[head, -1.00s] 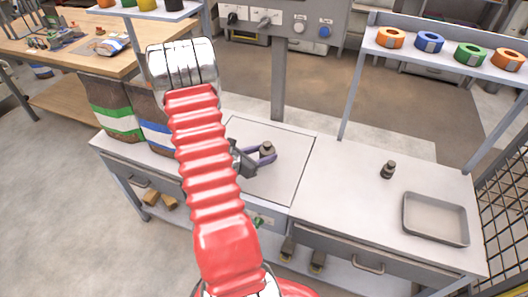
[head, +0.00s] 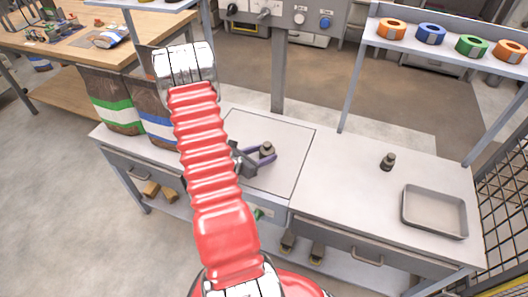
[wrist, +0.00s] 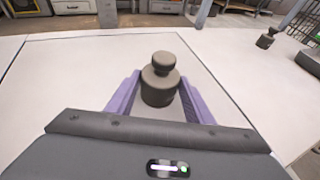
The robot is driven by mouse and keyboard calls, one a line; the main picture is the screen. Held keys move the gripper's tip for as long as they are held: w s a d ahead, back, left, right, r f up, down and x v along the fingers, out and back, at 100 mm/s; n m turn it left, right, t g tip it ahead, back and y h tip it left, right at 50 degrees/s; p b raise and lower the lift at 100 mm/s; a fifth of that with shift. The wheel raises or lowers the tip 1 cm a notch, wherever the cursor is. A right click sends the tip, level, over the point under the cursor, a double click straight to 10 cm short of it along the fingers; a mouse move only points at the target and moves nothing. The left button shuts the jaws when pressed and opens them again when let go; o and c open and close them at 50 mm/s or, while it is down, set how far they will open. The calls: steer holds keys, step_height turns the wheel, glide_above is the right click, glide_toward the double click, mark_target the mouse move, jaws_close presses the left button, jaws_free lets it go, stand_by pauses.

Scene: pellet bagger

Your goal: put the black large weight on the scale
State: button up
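The black large weight (head: 267,150), a dark stepped cylinder with a knob on top, stands upright on the flat square plate of the scale (head: 290,137). It also shows in the middle of the wrist view (wrist: 160,86), with its lower front near my fingers. My gripper (head: 266,156) reaches in from the left, its purple fingers on either side of the weight. In the wrist view the fingers look spread, with a narrow gap beside the weight; any light contact is hard to make out.
A smaller dark weight (head: 388,162) stands on the bench right of the scale, near an empty grey tray (head: 434,212). Pellet bags (head: 112,100) stand at the left. A shelf with coloured rolls (head: 430,34) and a grey post (head: 279,75) rise behind. The plate around the weight is clear.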

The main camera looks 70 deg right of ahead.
steer(key=o, duration=0.4)
steer(key=shift+r, duration=0.15)
steer(key=v, duration=1.2)
steer(key=shift+w, duration=0.1)
stand_by(0.6)
